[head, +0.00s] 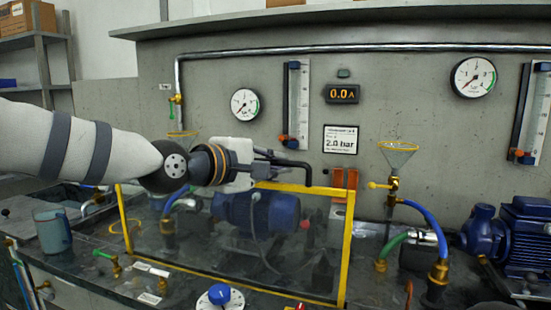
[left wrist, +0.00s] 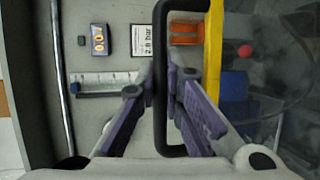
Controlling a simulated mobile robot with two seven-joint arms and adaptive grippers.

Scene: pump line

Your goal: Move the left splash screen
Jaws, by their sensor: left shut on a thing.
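The left splash screen (head: 348,245) is a clear panel in a yellow frame, standing at the left of the dark bench in front of a blue pump (head: 258,212). A black bar handle (head: 308,172) sits at its top edge. My left gripper (head: 277,165) comes in from the left over the top rail and is shut on the handle. In the left wrist view, its purple fingers (left wrist: 166,88) close on the black handle (left wrist: 160,125), with the yellow frame (left wrist: 213,50) beside it. My gripper and wrist hide part of the top rail. My right gripper is not in view.
Behind are a pressure gauge (head: 245,104), a 0.0 A display (head: 342,93) and a 2.0 bar card (head: 340,139). A funnel on a brass valve (head: 393,184), hoses and a second blue pump (head: 522,238) stand to the right. A mug (head: 52,230) stands left.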

